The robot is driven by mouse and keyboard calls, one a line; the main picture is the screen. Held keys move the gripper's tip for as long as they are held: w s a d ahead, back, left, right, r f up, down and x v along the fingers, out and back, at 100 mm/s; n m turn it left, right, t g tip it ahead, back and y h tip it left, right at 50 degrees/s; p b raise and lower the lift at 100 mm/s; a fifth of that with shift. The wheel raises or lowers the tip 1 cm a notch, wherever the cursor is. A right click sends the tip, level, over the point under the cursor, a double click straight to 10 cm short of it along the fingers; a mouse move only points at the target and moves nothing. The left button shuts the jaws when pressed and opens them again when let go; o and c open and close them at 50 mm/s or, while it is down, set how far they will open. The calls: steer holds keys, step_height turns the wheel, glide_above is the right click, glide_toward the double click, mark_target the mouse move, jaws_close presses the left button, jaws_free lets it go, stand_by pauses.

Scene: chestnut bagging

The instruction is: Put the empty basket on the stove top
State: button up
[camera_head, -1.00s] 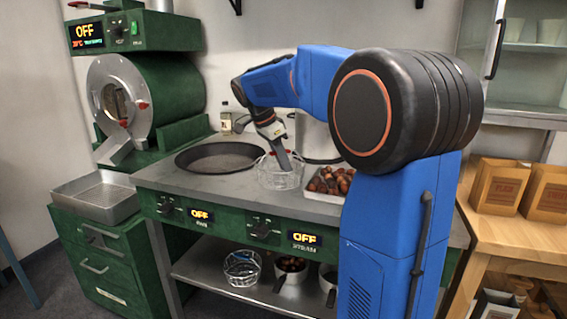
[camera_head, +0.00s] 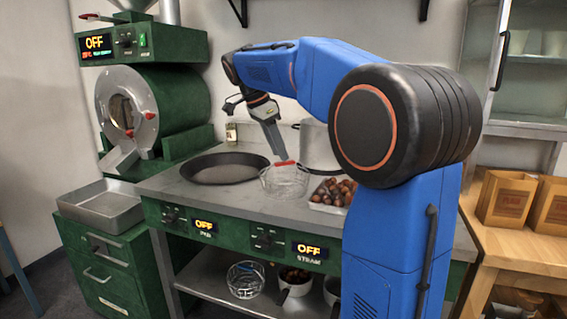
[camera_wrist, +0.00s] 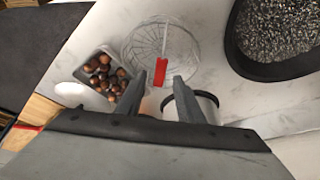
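A wire basket (camera_head: 285,182) with a red-tipped handle stands upright on the grey stove top (camera_head: 205,196), between the black pan and the chestnut tray. It looks empty in the wrist view (camera_wrist: 150,38), where its red handle grip (camera_wrist: 160,73) shows between my fingertips. My gripper (camera_head: 283,155) points down above the basket, near the handle. Its two fingers (camera_wrist: 161,78) are apart in the wrist view, with gaps beside the red grip. A second wire basket (camera_head: 245,280), with a blue grip, sits on the shelf below.
A black pan (camera_head: 224,168) stands left of the basket, with dark grains in it in the wrist view. A tray (camera_head: 322,207) of chestnuts lies to the right, and a pale pot (camera_head: 318,148) stands behind. A green roaster (camera_head: 165,105) is at the left.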

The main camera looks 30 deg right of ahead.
steer(key=shift+v, duration=1.4)
steer(key=s+a+f+n+t+y, duration=0.1)
steer(key=s+a+f+n, duration=0.3)
steer(key=s+f, duration=0.5)
steer(key=s+a+f+n+t+y, duration=0.2)
steer(key=s+a+f+n, duration=0.2)
steer(key=s+f+n, duration=0.5)
steer(key=s+a+f+n+t+y, duration=0.1)
steer(key=s+a+f+n, duration=0.3)
steer(key=s+f, duration=0.5)
steer(key=s+n+t, duration=0.1)
steer(key=s+n, duration=0.1)
steer(key=s, duration=0.1)
steer(key=shift+s+y, duration=0.2)
steer(key=shift+y, duration=0.1)
steer(key=shift+a, duration=0.1)
